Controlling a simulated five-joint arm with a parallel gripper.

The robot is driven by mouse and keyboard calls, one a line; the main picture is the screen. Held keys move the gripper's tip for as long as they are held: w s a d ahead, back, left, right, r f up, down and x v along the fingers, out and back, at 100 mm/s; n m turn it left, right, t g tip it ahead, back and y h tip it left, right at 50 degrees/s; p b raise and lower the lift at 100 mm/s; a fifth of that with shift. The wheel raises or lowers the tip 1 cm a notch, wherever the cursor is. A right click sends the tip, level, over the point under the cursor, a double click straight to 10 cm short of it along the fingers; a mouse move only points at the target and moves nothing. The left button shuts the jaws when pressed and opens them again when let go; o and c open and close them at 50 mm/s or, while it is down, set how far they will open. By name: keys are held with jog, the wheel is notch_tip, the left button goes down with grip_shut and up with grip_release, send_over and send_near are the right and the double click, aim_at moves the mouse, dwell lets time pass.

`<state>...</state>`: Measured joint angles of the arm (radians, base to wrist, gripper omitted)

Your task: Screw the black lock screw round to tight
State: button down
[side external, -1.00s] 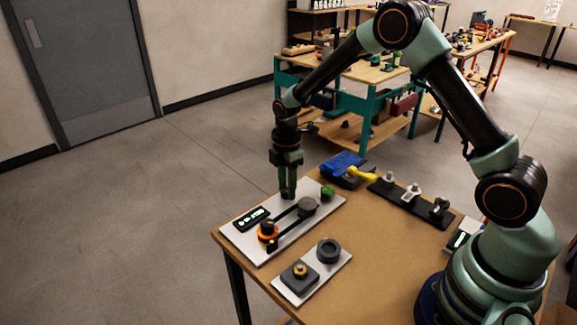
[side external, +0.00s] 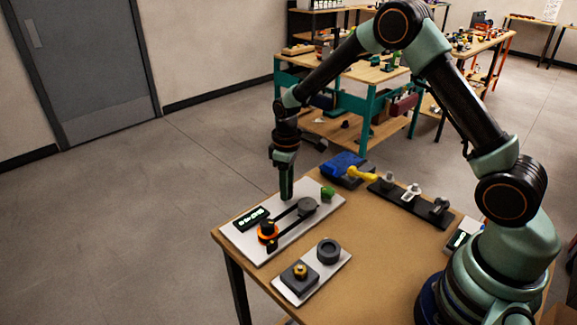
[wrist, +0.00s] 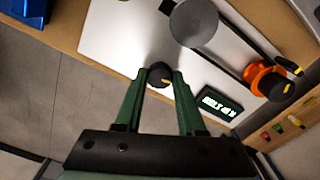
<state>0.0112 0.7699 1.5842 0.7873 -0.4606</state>
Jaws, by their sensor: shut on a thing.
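The black lock screw (wrist: 158,70), a round black knob with a yellow mark, sits on the pale plate (wrist: 118,45) between my fingertips in the wrist view. My gripper (wrist: 160,77) is shut on it, one green finger on each side. In the side external view my gripper (side external: 286,195) points straight down onto the far part of the plate (side external: 297,233), and its fingers hide the screw. A grey pulley wheel (side external: 308,206) and an orange wheel with a black knob (side external: 267,231) are joined by a dark belt nearby. A small lit display (side external: 251,218) lies left of the gripper.
A smaller plate with a dark block (side external: 300,276) and a dark ring (side external: 328,251) lies in front. A green knob (side external: 327,193), a blue item (side external: 342,165) and a black rack (side external: 410,203) are to the right. Bare tabletop (side external: 385,265) lies in the middle.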

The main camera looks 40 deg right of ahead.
jog(key=m, duration=0.4)
jog(key=shift+m, duration=0.4)
jog(key=m, duration=0.9)
jog(key=shift+m, duration=2.2)
jog(key=c, duration=0.5)
grip_release()
jog(key=shift+r, duration=0.15)
